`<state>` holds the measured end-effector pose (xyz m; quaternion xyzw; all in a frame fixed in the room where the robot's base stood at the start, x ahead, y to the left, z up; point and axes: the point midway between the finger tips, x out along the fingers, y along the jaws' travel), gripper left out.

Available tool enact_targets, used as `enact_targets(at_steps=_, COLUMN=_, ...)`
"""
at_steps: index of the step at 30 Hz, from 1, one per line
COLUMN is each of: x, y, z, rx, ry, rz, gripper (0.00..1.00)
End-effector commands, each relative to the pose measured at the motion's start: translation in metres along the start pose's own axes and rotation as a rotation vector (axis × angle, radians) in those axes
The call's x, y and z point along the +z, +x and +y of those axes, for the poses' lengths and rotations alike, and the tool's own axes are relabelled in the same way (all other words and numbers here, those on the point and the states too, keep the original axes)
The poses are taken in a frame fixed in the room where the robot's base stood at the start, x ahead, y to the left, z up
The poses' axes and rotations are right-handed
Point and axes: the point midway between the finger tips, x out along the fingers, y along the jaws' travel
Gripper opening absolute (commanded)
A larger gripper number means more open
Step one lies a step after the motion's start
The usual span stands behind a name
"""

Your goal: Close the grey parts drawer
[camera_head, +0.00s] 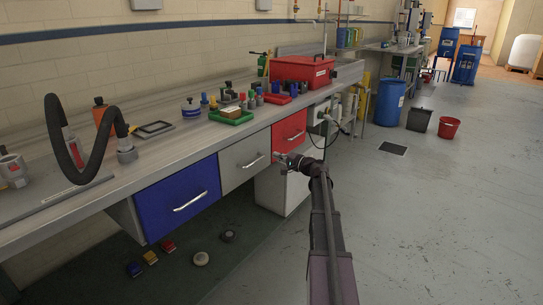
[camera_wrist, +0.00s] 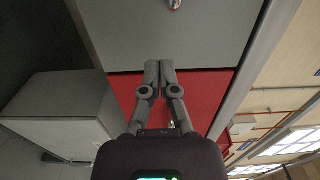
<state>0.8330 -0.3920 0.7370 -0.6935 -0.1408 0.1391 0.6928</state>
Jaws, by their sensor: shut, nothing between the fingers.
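The grey parts drawer (camera_head: 243,160) sits under the bench top, between the blue drawer and the red drawer. Its front looks close to level with its neighbours; I cannot tell whether a small gap remains behind it. Its metal handle (camera_head: 254,161) shows in the head view, and part of it at the top of the wrist view (camera_wrist: 175,4). My gripper (camera_head: 277,156) is shut and empty at the drawer's right edge. In the wrist view, my fingertips (camera_wrist: 159,65) lie over the border between the grey front (camera_wrist: 165,40) and the red drawer; I cannot tell whether they touch.
The blue drawer (camera_head: 180,200) is left of the grey one, the red drawer (camera_head: 289,130) right. A white cabinet (camera_head: 298,190) stands below. The bench top carries a green tray (camera_head: 231,117), a red toolbox (camera_head: 302,72) and a black hose (camera_head: 60,140).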

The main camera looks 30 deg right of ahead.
Motion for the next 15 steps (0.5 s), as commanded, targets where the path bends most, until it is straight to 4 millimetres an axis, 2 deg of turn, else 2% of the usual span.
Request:
enact_targets(at_steps=1, x=0.0, y=-0.014, z=0.0, rx=0.0, ry=0.0, rz=0.006, gripper=0.0)
enact_targets(at_steps=6, x=0.002, y=-0.042, z=0.0, rx=0.0, ry=0.0, rz=0.003, gripper=0.0)
enact_targets(at_steps=15, x=0.004, y=-0.083, z=0.0, rx=0.001, ry=0.0, rz=-0.001, gripper=0.0)
